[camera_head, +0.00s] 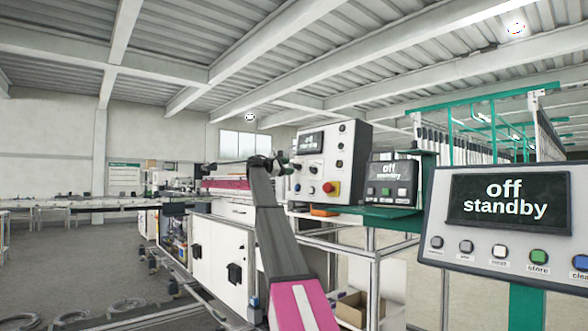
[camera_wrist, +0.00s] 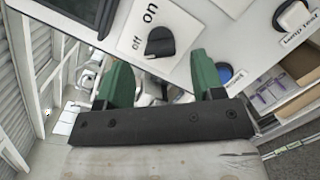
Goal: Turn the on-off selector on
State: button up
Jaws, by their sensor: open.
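The on-off selector is a black knob (camera_wrist: 160,42) on a white plate marked "off" and "on" in the wrist view. I cannot tell surely which mark it points at. My gripper (camera_wrist: 160,76) is open, its two green fingers apart and empty, with the knob ahead of the gap between them; no contact shows. In the head view my gripper (camera_head: 286,164) is at the left side of the white control box (camera_head: 350,150), whose small screen (camera_head: 311,142) seems to read off and standby. The selector is hard to make out there, being small and near my arm.
The control box also bears a red button on yellow (camera_head: 331,188). A smaller panel (camera_head: 392,182) stands to its right. A large panel (camera_head: 505,215) reading "off standby" stands at the near right. In the wrist view a lamp test button (camera_wrist: 294,17) is at the upper right.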

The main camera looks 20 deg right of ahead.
aim_at(294, 164)
jog(key=shift+w+d, duration=0.2)
jog(key=shift+d, duration=0.8)
jog(key=shift+w+d, duration=0.15)
jog(key=shift+d, duration=0.8)
jog(key=c, duration=0.9)
jog(key=shift+c, duration=0.2)
